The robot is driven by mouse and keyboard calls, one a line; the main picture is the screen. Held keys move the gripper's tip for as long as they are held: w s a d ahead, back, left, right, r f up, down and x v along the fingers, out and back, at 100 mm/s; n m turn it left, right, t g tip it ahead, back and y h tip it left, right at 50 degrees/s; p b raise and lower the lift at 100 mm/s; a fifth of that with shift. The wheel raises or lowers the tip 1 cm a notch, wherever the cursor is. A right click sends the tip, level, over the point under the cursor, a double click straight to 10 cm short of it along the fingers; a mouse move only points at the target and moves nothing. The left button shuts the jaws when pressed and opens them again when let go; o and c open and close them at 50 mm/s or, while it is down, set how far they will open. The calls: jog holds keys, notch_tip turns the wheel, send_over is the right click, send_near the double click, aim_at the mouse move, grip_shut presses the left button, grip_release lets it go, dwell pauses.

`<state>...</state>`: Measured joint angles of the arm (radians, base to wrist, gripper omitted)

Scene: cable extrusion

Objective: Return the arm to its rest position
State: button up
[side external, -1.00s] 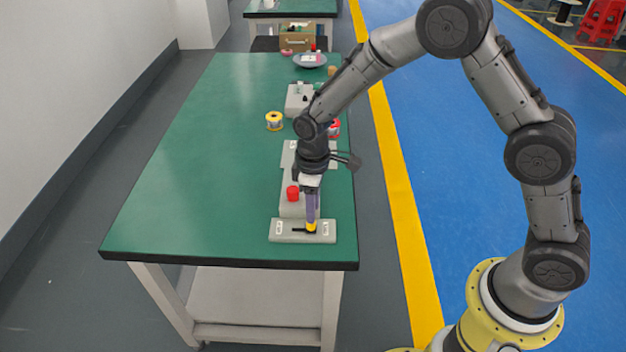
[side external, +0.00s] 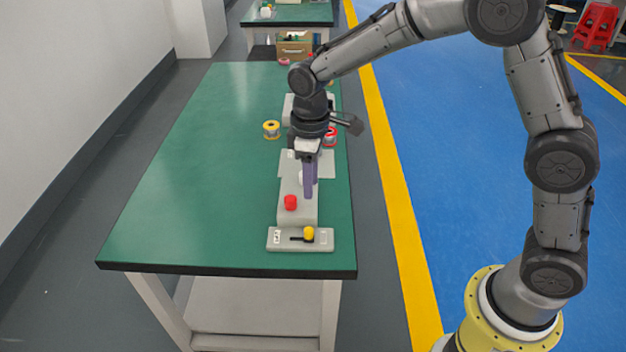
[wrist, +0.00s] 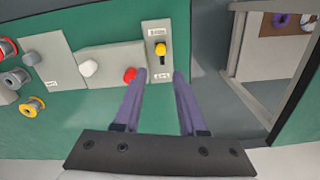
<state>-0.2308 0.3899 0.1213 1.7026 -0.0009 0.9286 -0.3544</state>
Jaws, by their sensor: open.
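My gripper (side external: 308,197) is raised above the green table (side external: 190,190), with its purple fingers pointing down. In the wrist view my gripper (wrist: 160,77) shows two purple fingers spread apart with nothing between them. A grey control box with a yellow knob (side external: 309,233) in a slot lies near the table's front edge, below the fingers and apart from them. The yellow knob (wrist: 160,49) also shows in the wrist view, beyond the fingertips. A red button (side external: 290,202) on a grey block is just left of the fingers in the side view.
Spools, one yellow-rimmed (side external: 271,130) and one red-rimmed (side external: 330,136), stand farther back. A white knob (wrist: 88,68) sits on a grey panel beside the red button (wrist: 130,74). The left half of the table is bare. A yellow floor line (side external: 400,215) runs right of the table.

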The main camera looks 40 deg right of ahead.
jog(key=s+d+r+m+t, duration=0.1)
jog(key=s+d+r, duration=0.15)
jog(key=r, duration=0.25)
jog(key=s+d+r+m+t, duration=0.1)
jog(key=s+d+r+t, duration=0.1)
jog(key=s+r, duration=0.3)
jog(key=s+d+r+t, duration=0.1)
jog(key=s+d+r, duration=0.2)
jog(key=r, duration=0.3)
jog(key=s+d+f+m, duration=0.1)
jog(key=s+m, duration=0.1)
jog(key=s, duration=0.5)
jog(key=s+d+f+m+t, duration=0.1)
jog(key=s+f+m, duration=0.1)
jog(key=s, duration=0.6)
jog(key=shift+s+d+f+m+t, duration=0.2)
jog(key=shift+s+f+m+t, duration=0.1)
jog(key=shift+m, duration=0.1)
jog(key=shift+r, duration=0.1)
dwell(0.3)
